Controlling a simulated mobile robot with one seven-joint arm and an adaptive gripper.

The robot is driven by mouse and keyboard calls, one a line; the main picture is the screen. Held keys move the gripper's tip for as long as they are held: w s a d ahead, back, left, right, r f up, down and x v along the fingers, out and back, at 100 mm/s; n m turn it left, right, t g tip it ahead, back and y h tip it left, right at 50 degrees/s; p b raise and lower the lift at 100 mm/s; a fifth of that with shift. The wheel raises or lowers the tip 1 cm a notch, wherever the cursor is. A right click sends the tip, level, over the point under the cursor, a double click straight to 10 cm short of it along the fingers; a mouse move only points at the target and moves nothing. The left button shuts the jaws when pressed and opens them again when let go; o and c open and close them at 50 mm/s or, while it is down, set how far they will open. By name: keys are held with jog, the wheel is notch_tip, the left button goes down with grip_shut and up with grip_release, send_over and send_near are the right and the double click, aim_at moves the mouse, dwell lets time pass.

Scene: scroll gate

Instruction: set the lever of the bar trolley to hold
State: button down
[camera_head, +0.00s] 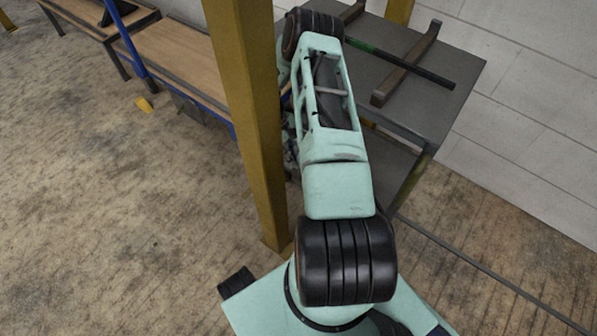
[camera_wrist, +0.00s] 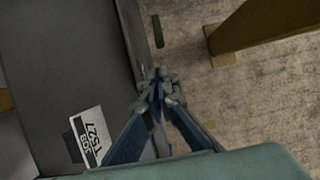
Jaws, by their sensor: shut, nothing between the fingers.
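The bar trolley (camera_head: 455,75) is a dark grey flat-topped frame at the upper right of the head view, with bars on its top. In the wrist view a dark grey surface (camera_wrist: 60,60) with a white printed label (camera_wrist: 88,138) fills the left side. My gripper (camera_wrist: 160,75) is shut and empty at that surface's right edge. A small dark upright piece (camera_wrist: 157,30) stands just beyond the fingertips, apart from them; I cannot tell if it is the lever. In the head view my arm hides the gripper, and no lever shows clearly.
A yellow post (camera_head: 252,110) rises close to the left of my arm. A yellow beam or post (camera_wrist: 260,32) is at the upper right in the wrist view. Wooden-topped benches (camera_head: 180,55) stand at the upper left. A white block wall (camera_head: 530,110) is at the right.

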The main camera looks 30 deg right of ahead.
jog(key=b+x, duration=0.2)
jog(key=x, duration=0.7)
jog(key=shift+f+b, duration=0.25)
jog(key=shift+b, duration=0.15)
jog(key=shift+s+r, duration=0.1)
